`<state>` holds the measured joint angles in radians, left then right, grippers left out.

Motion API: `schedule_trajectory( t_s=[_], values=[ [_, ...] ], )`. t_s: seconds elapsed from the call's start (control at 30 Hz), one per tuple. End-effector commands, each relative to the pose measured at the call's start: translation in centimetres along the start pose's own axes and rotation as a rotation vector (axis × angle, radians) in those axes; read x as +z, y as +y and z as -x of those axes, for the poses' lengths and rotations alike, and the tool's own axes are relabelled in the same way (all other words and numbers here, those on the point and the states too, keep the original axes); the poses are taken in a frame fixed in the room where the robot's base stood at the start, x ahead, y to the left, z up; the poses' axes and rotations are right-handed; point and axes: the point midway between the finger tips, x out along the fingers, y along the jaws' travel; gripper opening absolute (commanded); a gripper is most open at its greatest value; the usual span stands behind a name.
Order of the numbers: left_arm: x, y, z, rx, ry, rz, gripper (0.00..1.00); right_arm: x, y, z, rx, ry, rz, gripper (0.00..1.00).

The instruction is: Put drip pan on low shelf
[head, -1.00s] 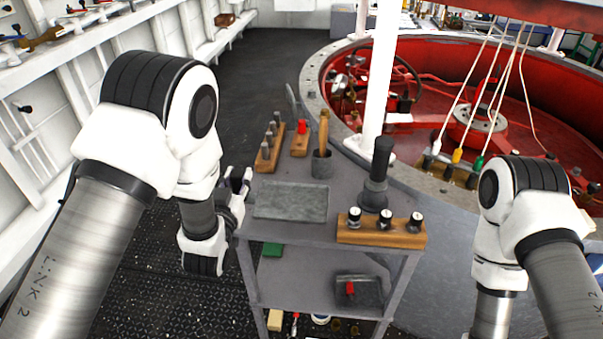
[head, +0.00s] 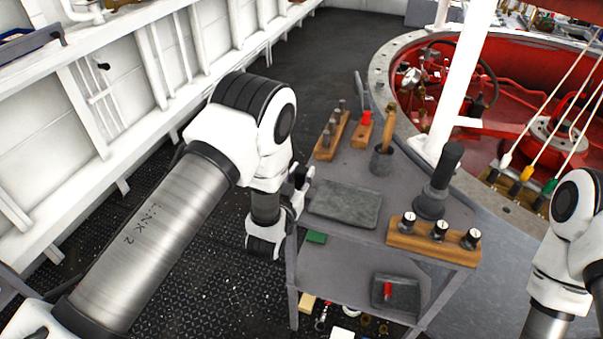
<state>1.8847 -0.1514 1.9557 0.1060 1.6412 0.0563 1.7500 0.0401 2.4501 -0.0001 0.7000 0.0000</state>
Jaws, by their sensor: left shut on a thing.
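The drip pan appears to be the flat, dark grey rectangular tray (head: 345,205) at the left of the cart's top. My left gripper (head: 304,181) is at the pan's left edge, shut on it. I cannot tell whether the pan rests on the top or is slightly raised. The low shelf (head: 342,272) is below the cart top and partly hidden by it. It carries a green block (head: 316,237) and a smaller grey tray (head: 408,297) with a red item (head: 388,289). My right arm shows at the right edge; its gripper is out of view.
On the cart top stand a wooden peg rack (head: 331,136), a cup with a wooden handle (head: 382,160), a dark plunger-like tool (head: 438,185) and a wooden block with knobs (head: 432,242). A white post (head: 462,85) and red-lined round pit lie beyond.

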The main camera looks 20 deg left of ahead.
Motion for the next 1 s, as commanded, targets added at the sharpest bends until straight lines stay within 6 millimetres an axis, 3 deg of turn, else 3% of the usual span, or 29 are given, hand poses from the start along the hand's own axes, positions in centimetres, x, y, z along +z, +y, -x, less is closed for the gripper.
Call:
schedule_trajectory(
  t_s=[0.07, 0.1, 0.17, 0.57, 1.0],
  values=[
    [0.4, 0.0, 0.0, 0.000, 0.001, 0.000, 0.00, 0.0, 0.0, -0.4, 0.000, 0.000, 0.000, 0.40],
    [0.3, 0.0, 0.0, 0.000, 0.000, 0.000, 0.37, 0.0, 0.0, -0.3, 0.000, 0.000, 0.000, 0.40],
    [0.3, 0.0, 0.0, 0.000, 0.000, 0.000, 0.55, 0.0, 0.0, -0.2, 0.000, 0.000, 0.000, 0.40],
    [0.1, 0.0, 0.6, 0.000, -0.003, 0.000, 0.55, 0.0, 0.0, -0.1, 0.000, 0.001, 0.000, 0.40],
    [0.5, 0.0, 10.6, 0.001, -0.004, 0.000, 0.55, 0.0, 0.0, -2.7, 0.000, 0.000, 0.000, 0.40]
  ],
)
